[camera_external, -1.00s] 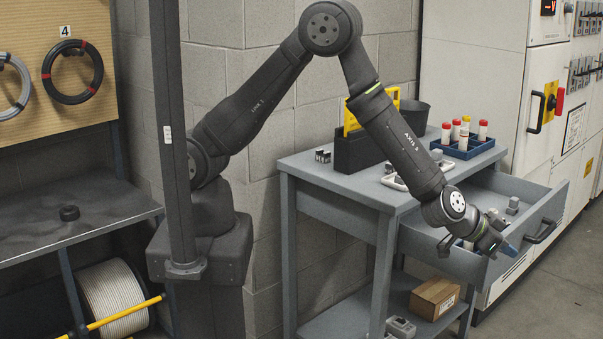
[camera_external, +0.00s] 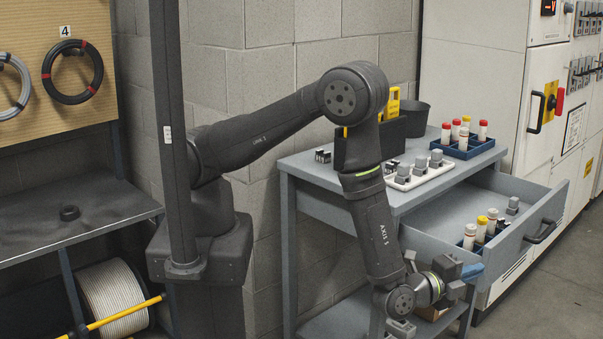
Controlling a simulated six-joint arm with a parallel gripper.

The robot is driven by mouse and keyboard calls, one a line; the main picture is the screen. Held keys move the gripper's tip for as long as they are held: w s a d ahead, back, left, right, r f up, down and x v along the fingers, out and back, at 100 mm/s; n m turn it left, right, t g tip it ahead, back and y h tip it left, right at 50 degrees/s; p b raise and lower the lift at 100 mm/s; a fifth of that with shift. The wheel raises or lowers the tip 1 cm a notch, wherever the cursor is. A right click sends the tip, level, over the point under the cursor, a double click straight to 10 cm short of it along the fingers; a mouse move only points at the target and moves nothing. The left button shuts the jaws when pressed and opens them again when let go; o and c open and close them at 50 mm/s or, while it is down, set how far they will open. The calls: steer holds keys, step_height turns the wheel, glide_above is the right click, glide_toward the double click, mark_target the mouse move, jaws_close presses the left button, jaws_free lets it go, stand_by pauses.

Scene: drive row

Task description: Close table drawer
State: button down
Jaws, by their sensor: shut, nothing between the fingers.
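The table drawer (camera_external: 520,240) is pulled out from the grey table (camera_external: 340,190) on its right side, and its inside shows. Its dark handle (camera_external: 541,232) sits on the outer front panel. My gripper (camera_external: 472,271) is shut and empty. In the picture it lies over the drawer's near side wall, by the near lower corner of the front panel. I cannot tell whether it touches the drawer. The handle is clear of my gripper.
The tabletop carries a blue tube rack (camera_external: 462,150), a white tray (camera_external: 420,177) and a dark bin (camera_external: 414,117). A tall cabinet (camera_external: 480,70) stands behind. Floor is free to the right.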

mark_target(485, 278)
step_height(485, 278, down, 6)
steer(key=shift+w+d+f, duration=0.15)
steer(key=shift+w+d, duration=1.4)
steer(key=shift+w, duration=0.25)
steer(key=shift+w+d+f, duration=0.1)
steer(key=shift+w+d, duration=1.4)
steer(key=shift+w, duration=0.3)
steer(key=w+a, duration=1.5)
steer(key=shift+w+a, duration=0.35)
